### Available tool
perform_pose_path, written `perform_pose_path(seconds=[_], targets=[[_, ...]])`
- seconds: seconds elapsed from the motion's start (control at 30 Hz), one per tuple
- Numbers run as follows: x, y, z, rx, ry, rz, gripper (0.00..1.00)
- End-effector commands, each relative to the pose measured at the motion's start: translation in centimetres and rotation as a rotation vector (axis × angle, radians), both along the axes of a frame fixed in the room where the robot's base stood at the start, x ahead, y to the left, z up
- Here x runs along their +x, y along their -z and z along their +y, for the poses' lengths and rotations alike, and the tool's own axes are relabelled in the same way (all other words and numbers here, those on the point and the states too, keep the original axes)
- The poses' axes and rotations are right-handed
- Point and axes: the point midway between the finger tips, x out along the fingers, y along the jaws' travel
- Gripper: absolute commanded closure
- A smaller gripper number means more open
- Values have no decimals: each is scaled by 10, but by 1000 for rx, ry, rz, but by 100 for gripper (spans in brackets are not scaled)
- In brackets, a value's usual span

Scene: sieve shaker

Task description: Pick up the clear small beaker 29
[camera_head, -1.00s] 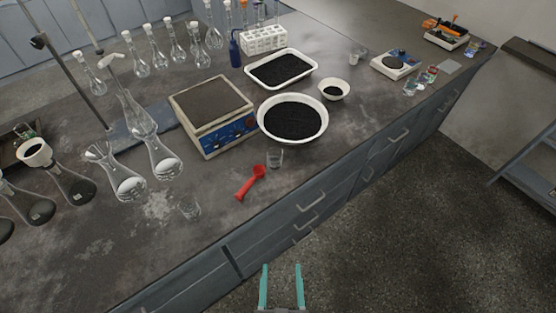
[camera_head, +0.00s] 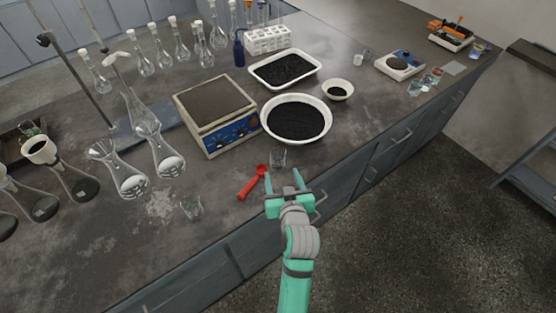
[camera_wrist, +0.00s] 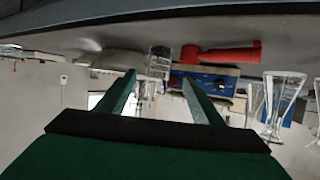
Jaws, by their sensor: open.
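A clear small beaker (camera_head: 278,158) stands on the bench just beyond my gripper, in front of the bowl of black grains. It also shows in the wrist view (camera_wrist: 158,60), which is upside down, between and beyond the fingertips. No number is readable on either. My gripper (camera_head: 283,178) is open and empty at the bench's front edge, pointing at the first beaker. Its fingers show apart in the wrist view (camera_wrist: 160,82), with nothing between them.
A red scoop (camera_head: 251,183) lies just left of the nearer beaker. A white bowl (camera_head: 327,133) of black grains and a balance (camera_head: 228,138) stand behind it. Several flasks (camera_head: 130,184) stand to the left.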

Motion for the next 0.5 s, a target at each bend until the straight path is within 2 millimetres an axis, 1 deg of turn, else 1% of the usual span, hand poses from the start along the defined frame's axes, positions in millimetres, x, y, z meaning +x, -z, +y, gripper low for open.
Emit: perform_pose_path(seconds=[0.07, 0.13, 0.4, 0.5], targets=[[7, -5, 0, -1, -9, 0, 40], [12, -5, 1, -1, -13, 3, 40], [47, 9, 7, 0, -14, 4, 40], [55, 12, 9, 0, -14, 4, 40]])
